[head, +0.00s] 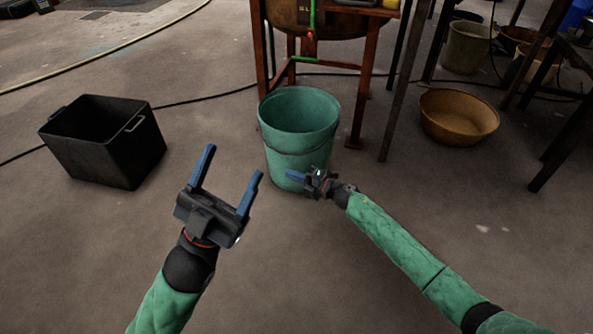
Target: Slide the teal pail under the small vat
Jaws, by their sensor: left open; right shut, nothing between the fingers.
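The teal pail (295,133) stands upright on the floor in the middle of the head view, in front of the stand's near legs. The small vat (340,22) sits in a rusty frame behind it, cut off by the top edge. My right gripper (292,176) is shut and empty at the lower right side of the pail; its fingertips overlap the pail's wall, and I cannot tell if they touch. My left gripper (232,168) is open and empty, left of and nearer than the pail.
A black bin (103,150) stands on the floor at left. A tan basin (458,118) lies at right beside dark table legs (405,75). The stand's rusty legs (365,85) flank the space behind the pail. A dark cable (205,96) crosses the floor. The near floor is clear.

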